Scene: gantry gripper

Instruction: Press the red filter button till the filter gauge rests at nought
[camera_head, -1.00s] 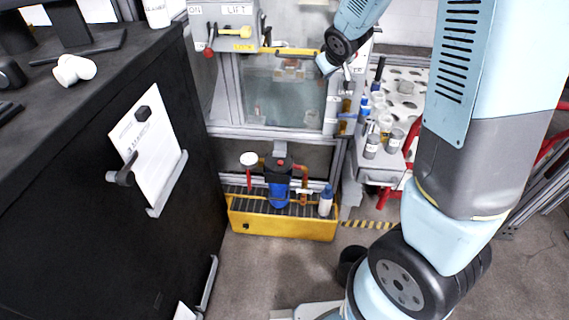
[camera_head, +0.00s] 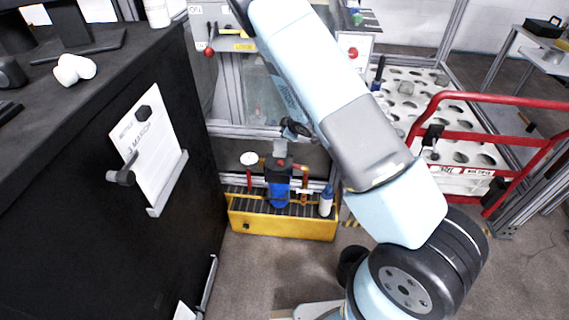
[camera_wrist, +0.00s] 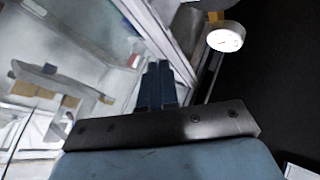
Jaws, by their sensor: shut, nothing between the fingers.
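The filter unit has a blue housing (camera_head: 279,195) under a dark head and stands in a yellow tray (camera_head: 285,227). My gripper (camera_head: 281,154) is shut and empty, pointing down just above the filter head. Its blue fingers (camera_wrist: 160,68) hide the button; contact cannot be told.
A white bottle (camera_head: 326,202) stands in the tray right of the filter. A black cabinet (camera_head: 90,220) is close on the left. A glass-fronted case (camera_head: 265,100) is behind and above. A perforated rack (camera_head: 400,90) and red rails (camera_head: 490,98) are at right.

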